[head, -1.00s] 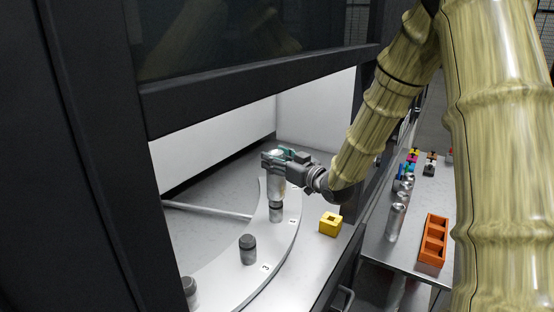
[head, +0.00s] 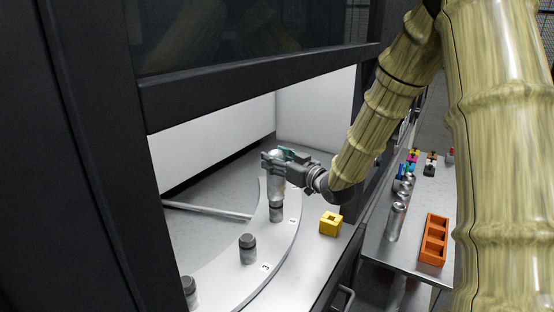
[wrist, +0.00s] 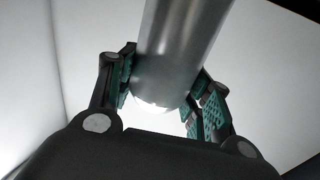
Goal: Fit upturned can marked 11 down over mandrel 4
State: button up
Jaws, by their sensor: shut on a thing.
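My gripper (head: 288,160) is shut on a bare metal can (head: 276,185) near its top end. The can also shows between the green-padded fingers in the wrist view (wrist: 177,50). It stands upright, in line above mandrel 4 (head: 277,213), a short grey post with a dark band. The can's lower edge meets the top of this post in the picture; I cannot tell whether it has gone over it. The can's mark 11 is not readable, and its open end is hidden.
The curved pale ring (head: 225,283) carries the mandrels; one by the label 3 (head: 248,249) is bare. A yellow block (head: 330,223) lies on the ledge at right. The side table holds more cans (head: 396,222) and an orange tray (head: 433,240). A dark machine frame surrounds the opening.

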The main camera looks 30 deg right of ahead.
aim_at(283, 187)
jog(key=shift+f+b, duration=3.15)
jog(key=shift+f, duration=1.2)
jog(key=o, duration=0.8)
jog(key=shift+s, duration=0.1)
jog(key=v, duration=1.1)
jog(key=shift+s+d, duration=0.15)
jog(key=shift+s, duration=0.2)
jog(key=shift+r, duration=0.1)
